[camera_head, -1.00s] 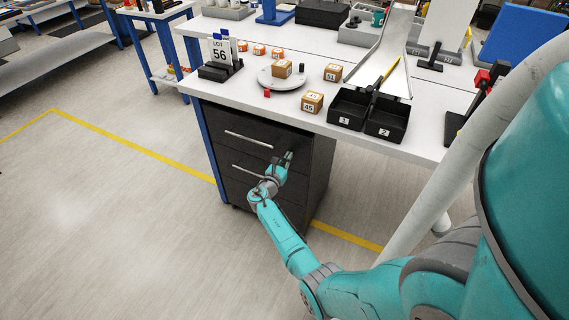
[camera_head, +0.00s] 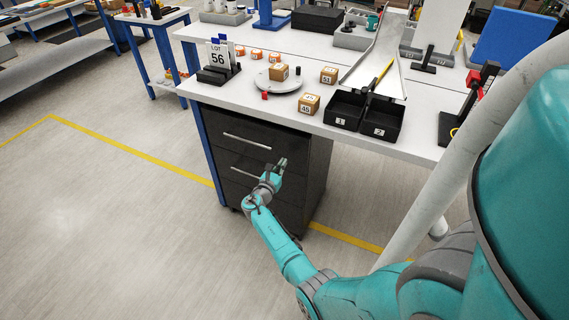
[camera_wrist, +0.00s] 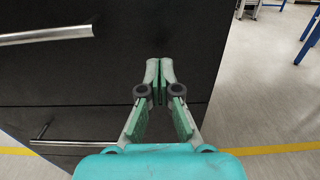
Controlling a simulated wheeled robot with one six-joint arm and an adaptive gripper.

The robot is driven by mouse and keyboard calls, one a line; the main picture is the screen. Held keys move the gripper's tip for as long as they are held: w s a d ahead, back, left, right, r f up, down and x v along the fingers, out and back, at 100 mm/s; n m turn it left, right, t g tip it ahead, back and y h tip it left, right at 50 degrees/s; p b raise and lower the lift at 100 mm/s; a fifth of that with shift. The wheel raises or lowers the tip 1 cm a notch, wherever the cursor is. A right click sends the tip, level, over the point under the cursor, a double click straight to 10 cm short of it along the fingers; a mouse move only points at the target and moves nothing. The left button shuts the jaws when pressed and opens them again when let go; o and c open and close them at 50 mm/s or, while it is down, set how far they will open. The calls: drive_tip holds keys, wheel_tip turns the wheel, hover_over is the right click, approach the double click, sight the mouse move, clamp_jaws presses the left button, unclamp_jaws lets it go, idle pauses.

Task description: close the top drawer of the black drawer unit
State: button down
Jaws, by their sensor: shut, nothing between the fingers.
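The black drawer unit (camera_head: 318,160) stands under the white workbench. Its top drawer (camera_head: 285,139) has a long silver bar handle (camera_head: 246,141), and a second handle (camera_head: 250,173) shows below it. The top drawer looks nearly flush with the unit; I cannot tell whether a small gap remains. My gripper (camera_head: 282,163) is shut and empty, in front of the right part of the drawer fronts. In the wrist view its fingertips (camera_wrist: 160,72) are together before the black front, right of the top handle (camera_wrist: 45,35). Contact cannot be told.
On the workbench (camera_head: 320,121) stand small numbered boxes (camera_head: 309,103), a round plate (camera_head: 277,82), black bins (camera_head: 362,115) and a LOT 56 sign (camera_head: 218,58). A blue bench leg (camera_head: 205,143) is left of the unit. Open floor (camera_head: 90,220) lies left, with yellow tape.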

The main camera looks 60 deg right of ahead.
drive_tip(key=a, duration=1)
drive_tip(key=shift+a, duration=0.25)
drive_tip(key=shift+s, duration=0.15)
drive_tip(key=s+a+f+m+t+y, duration=0.2)
drive_tip(key=s+a+f+t+y, duration=0.5)
drive_tip(key=a+f, duration=0.55)
drive_tip(key=s+a+m+t+y, duration=0.1)
drive_tip(key=s+a+m+y, duration=0.3)
drive_tip(key=s+a, duration=0.8)
drive_tip(key=s+a+r+m+t+y, duration=0.3)
drive_tip(key=s+a+r+m+y, duration=0.3)
drive_tip(key=a+r, duration=0.6)
drive_tip(key=s+a+r+m+t, duration=0.1)
drive_tip(key=s+a+r+m, duration=0.1)
drive_tip(key=r, duration=0.6)
drive_tip(key=s+a+r+m+t+y, duration=0.1)
drive_tip(key=s+r+m, duration=0.3)
drive_tip(key=r, duration=0.5)
drive_tip(key=shift+s+a+t, duration=0.5)
drive_tip(key=shift+s+t, duration=0.1)
drive_tip(key=shift+s, duration=0.05)
